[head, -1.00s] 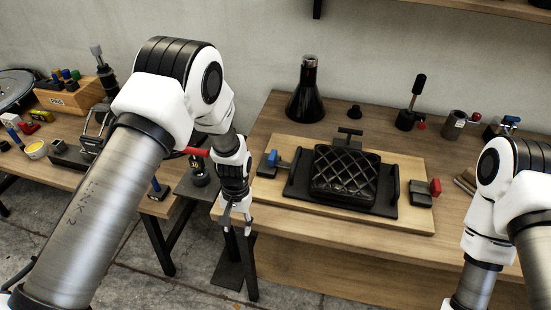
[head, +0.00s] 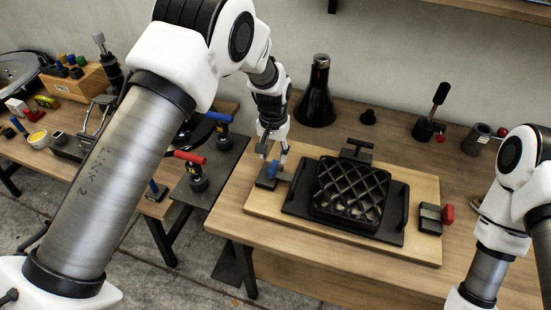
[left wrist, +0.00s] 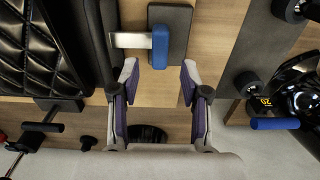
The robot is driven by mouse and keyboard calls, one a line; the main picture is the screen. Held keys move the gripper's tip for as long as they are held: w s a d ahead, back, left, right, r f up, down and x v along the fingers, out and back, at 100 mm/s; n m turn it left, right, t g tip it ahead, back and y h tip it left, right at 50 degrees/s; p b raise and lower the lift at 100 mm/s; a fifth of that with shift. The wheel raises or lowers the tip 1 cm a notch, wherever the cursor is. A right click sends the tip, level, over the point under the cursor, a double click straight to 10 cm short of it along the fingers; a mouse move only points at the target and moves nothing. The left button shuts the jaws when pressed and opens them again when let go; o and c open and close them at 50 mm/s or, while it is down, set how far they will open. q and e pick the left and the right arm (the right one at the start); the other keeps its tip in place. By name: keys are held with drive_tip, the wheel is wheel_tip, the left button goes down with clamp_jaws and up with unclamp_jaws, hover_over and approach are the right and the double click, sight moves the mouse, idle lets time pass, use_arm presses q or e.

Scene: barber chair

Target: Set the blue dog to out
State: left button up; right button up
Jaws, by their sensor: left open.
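The blue dog (head: 273,168) is a small blue block on a dark base at the left end of the light wooden board (head: 425,245). In the left wrist view the blue block (left wrist: 160,47) has a pale metal bar reaching left from it towards the black tray. My left gripper (head: 273,152) is open and empty just above the blue dog. In the left wrist view the fingertips (left wrist: 160,75) stand on either side of the block's near end, with no contact visible. My right arm shows at the right edge, but its gripper is out of view.
A black quilted pad (head: 350,195) sits in the tray beside the dog. A red-ended dog (head: 447,214) is at the board's right end. Red-handled (head: 190,158) and blue-handled tools stand on a dark stand to the left. A black flask (head: 318,95) stands behind.

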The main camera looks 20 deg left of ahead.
sight(273, 166)
use_arm(q)
wheel_tip(273, 166, down, 5)
drive_tip(key=shift+s+f+p, duration=0.1)
drive_tip(key=shift+s+p, duration=0.05)
drive_tip(key=shift+p, duration=0.5)
drive_tip(key=shift+f, duration=0.15)
drive_tip(key=shift+c, duration=0.7)
drive_tip(key=shift+s, duration=0.1)
clamp_jaws()
drive_tip(key=shift+a+r+b, duration=0.2)
drive_tip(key=shift+a+b, duration=0.25)
drive_tip(key=shift+a, duration=1.95)
drive_tip(key=shift+d, duration=0.1)
use_arm(e)
drive_tip(key=shift+s+d+r, duration=0.15)
drive_tip(key=shift+s+r, duration=0.1)
drive_tip(key=shift+r, duration=0.25)
use_arm(q)
unclamp_jaws()
drive_tip(key=shift+o, duration=0.7)
drive_tip(key=shift+w+a+f, duration=0.1)
drive_tip(key=shift+w+a, duration=0.1)
drive_tip(key=shift+a, duration=0.1)
use_arm(e)
drive_tip(key=shift+w+a, duration=0.15)
drive_tip(key=shift+a, duration=0.1)
